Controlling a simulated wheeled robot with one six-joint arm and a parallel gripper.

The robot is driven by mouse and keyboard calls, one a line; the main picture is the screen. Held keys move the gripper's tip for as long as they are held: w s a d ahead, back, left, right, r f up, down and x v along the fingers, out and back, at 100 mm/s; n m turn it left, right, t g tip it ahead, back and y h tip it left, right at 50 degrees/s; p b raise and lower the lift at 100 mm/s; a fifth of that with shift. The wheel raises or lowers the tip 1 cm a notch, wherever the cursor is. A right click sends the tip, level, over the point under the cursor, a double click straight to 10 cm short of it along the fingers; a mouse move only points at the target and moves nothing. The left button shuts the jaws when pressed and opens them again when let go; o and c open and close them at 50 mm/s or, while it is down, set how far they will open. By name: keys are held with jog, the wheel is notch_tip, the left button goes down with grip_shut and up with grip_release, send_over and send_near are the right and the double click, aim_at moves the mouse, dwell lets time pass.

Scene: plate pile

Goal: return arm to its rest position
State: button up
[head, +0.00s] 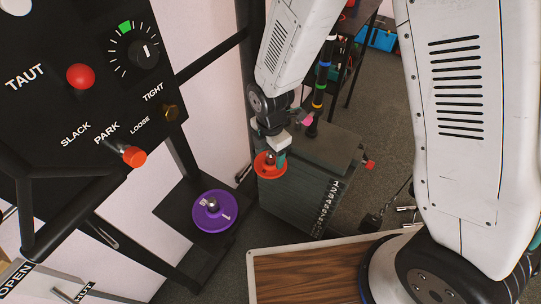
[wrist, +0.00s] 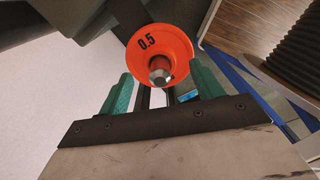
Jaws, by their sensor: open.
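My arm reaches down from the top of the head view, with my gripper (head: 274,152) just above a small orange plate (head: 268,168). In the wrist view the orange plate (wrist: 160,52) is marked 0.5 and has a metal knob at its centre. The two green fingers of my gripper (wrist: 163,88) stand apart, one on each side below the plate in the picture. Whether a finger touches the plate or knob I cannot tell. What bears the plate is partly hidden.
A purple plate (head: 214,212) with a metal knob sits on a black base (head: 180,207). A black control panel (head: 85,75) with a dial and levers fills the left. A grey box (head: 325,165) stands behind the orange plate. A wood-topped board (head: 300,275) lies in front.

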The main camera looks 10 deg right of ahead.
notch_tip(320, 180, up, 5)
jog(key=shift+r, duration=0.2)
